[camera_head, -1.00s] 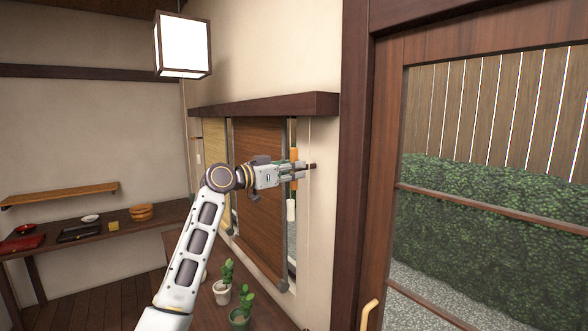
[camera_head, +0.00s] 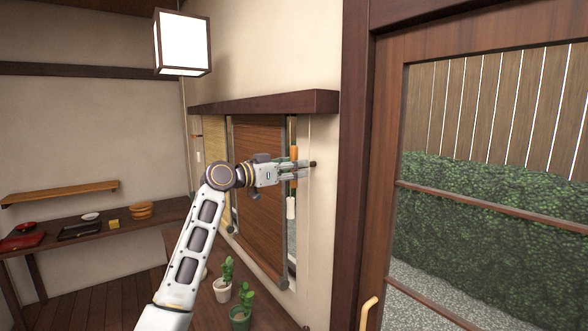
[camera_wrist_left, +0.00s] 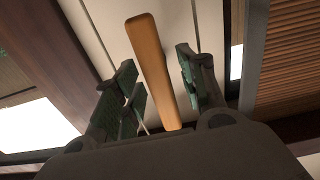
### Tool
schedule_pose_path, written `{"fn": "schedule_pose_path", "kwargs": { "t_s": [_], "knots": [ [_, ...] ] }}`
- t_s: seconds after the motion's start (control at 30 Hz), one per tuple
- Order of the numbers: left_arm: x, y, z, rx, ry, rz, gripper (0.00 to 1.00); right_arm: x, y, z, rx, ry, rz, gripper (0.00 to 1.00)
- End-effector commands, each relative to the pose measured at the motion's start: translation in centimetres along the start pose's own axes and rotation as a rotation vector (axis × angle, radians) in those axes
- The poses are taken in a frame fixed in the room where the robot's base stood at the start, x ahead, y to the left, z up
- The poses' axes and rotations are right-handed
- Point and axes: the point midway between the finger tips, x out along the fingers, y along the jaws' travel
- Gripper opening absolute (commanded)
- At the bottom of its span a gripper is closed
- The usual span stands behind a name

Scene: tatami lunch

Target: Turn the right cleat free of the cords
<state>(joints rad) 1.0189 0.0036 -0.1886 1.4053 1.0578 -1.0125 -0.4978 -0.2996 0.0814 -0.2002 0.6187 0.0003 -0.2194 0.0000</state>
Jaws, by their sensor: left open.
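The right cleat (camera_head: 294,152) is an orange-brown wooden bar on the pale post beside the brown blind. It stands roughly upright in the head view, its middle hidden behind my fingers. My left gripper (camera_head: 298,170) is at the cleat. In the left wrist view the cleat (camera_wrist_left: 150,62) runs between the two open fingers (camera_wrist_left: 165,90), with gaps on both sides. I cannot make out contact. A white cord pull (camera_head: 291,208) hangs below the cleat. How the cords lie around the cleat is too small to tell. My right gripper is out of view.
The brown blind (camera_head: 258,200) hangs just left of the cleat. Two potted plants (camera_head: 240,317) stand on the surface below. A dark ledge (camera_head: 265,103) juts out above. A glazed door (camera_head: 390,180) is at right.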

Motion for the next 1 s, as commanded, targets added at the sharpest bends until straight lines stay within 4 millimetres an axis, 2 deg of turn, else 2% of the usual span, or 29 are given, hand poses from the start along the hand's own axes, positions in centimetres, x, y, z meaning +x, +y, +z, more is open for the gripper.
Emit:
{"fn": "schedule_pose_path", "kwargs": {
  "t_s": [0.37,1.0],
  "knots": [
    [-1.7,-0.1,0.1,0.001,0.000,-0.002,0.41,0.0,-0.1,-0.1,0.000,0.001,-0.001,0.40],
    [-9.8,-0.1,0.1,0.001,0.000,-0.002,0.41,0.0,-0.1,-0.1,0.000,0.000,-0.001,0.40]
  ]
}}
